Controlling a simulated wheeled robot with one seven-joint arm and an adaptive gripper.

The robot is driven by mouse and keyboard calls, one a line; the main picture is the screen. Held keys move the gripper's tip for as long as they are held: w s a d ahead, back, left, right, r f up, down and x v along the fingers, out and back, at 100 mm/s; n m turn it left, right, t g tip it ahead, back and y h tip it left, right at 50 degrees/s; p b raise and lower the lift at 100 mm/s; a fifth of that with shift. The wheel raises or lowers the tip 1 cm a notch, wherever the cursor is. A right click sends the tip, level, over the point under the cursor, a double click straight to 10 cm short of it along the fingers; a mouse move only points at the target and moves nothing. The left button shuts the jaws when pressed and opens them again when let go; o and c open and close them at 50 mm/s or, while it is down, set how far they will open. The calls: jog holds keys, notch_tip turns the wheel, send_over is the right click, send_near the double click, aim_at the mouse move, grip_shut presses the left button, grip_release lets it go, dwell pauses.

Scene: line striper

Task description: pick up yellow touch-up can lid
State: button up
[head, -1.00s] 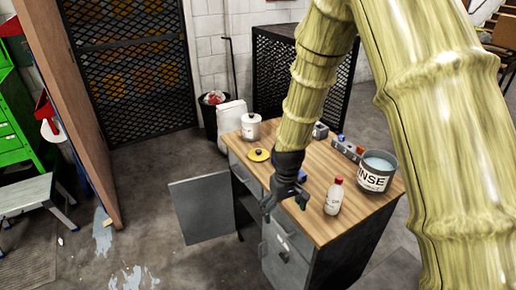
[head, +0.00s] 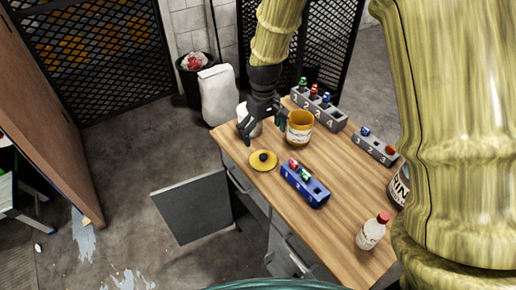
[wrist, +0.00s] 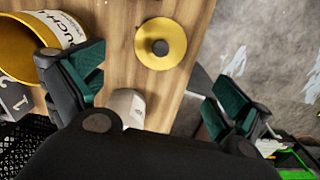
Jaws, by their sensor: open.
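The yellow touch-up can lid (head: 263,160) lies flat on the wooden tabletop near its left edge, with a dark round knob at its centre. In the wrist view the lid (wrist: 161,43) is ahead of and between the spread fingers, apart from them. My gripper (head: 264,135) is open and empty, just behind and above the lid in the head view; it also shows in the wrist view (wrist: 155,88). The open yellow touch-up can (head: 299,128) stands upright to the right of my gripper, and its labelled side shows in the wrist view (wrist: 40,45).
A blue holder (head: 305,184) with coloured pieces is just right of the lid. Grey holders (head: 318,110) (head: 375,147), a white container (head: 250,122), a red-capped bottle (head: 373,231) and the rinse pail (head: 400,187) share the table (head: 330,215). An open cabinet door (head: 192,208) juts out at left.

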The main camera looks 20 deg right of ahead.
aim_at(264, 156)
jog(key=shift+s+f+p, duration=0.35)
jog(key=shift+s+f, duration=0.35)
jog(key=shift+f, duration=0.3)
jog(key=shift+w+f, duration=0.25)
jog(key=shift+f, duration=0.35)
jog(key=shift+w+f, duration=0.2)
jog(key=shift+f, duration=0.4)
jog(key=shift+w+f, duration=0.15)
jog(key=shift+f, duration=0.2)
jog(key=shift+s, duration=0.3)
jog(key=shift+s+f+p, duration=0.1)
jog(key=shift+f+p, duration=0.05)
jog(key=shift+p, duration=0.3)
jog(key=f, duration=0.1)
jog(key=f+p, duration=0.1)
jog(key=shift+w+d+f, duration=0.1)
jog(key=shift+w+f, duration=0.15)
jog(key=shift+f, duration=0.05)
jog(key=shift+f+p, duration=0.4)
jog(key=shift+f, duration=0.75)
jog(key=shift+c, duration=0.2)
